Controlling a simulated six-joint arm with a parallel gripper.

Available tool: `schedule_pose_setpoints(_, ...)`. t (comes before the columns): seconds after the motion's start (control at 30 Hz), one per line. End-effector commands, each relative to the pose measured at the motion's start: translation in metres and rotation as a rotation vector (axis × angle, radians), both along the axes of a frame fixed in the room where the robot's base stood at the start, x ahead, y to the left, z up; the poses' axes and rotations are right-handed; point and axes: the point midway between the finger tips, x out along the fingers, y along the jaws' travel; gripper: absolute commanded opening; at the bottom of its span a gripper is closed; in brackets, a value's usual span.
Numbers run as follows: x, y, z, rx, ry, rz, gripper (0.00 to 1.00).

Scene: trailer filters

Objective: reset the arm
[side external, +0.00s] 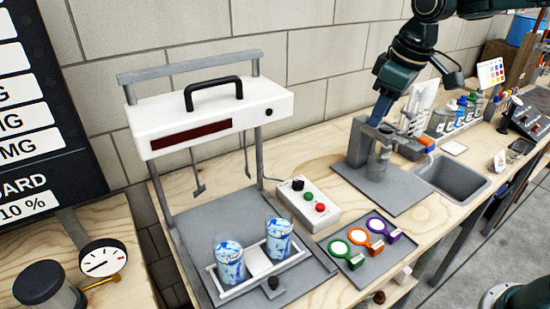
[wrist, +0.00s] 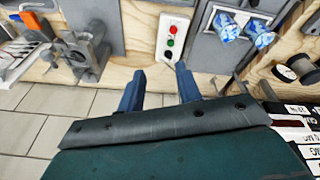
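My gripper (side external: 381,108) hangs from the upper right in the side view, fingers pointing down, in front of or above a grey stand (side external: 360,142); the exact gap is hard to judge. In the wrist view my gripper (wrist: 159,88) shows two blue fingers spread apart with nothing between them. The grey stand also shows at the upper left of the wrist view (wrist: 88,50), apart from the fingers.
A white machine (side external: 215,112) stands over a tray (side external: 225,292) with two blue-white cups (side external: 230,262). A button box (side external: 310,203) and a grey plate with three coloured ring-handled filters (side external: 366,236) lie between. A sink (side external: 450,180) and several bottles (side external: 460,118) are at the right.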

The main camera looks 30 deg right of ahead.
Motion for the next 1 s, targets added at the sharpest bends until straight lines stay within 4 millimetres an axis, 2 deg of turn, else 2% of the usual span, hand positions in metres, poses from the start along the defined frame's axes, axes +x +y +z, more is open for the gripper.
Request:
schedule_pose_setpoints(0.2,-0.05,-0.008,0.016,0.019,-0.054,-0.072,0.35)
schedule_pose_setpoints(0.43,-0.101,-0.015,0.021,0.043,-0.108,-0.149,0.35)
schedule_pose_setpoints(0.8,-0.178,-0.022,0.007,0.086,-0.192,-0.267,0.35)
schedule_pose_setpoints(1.0,-0.204,-0.024,-0.005,0.105,-0.224,-0.313,0.35)
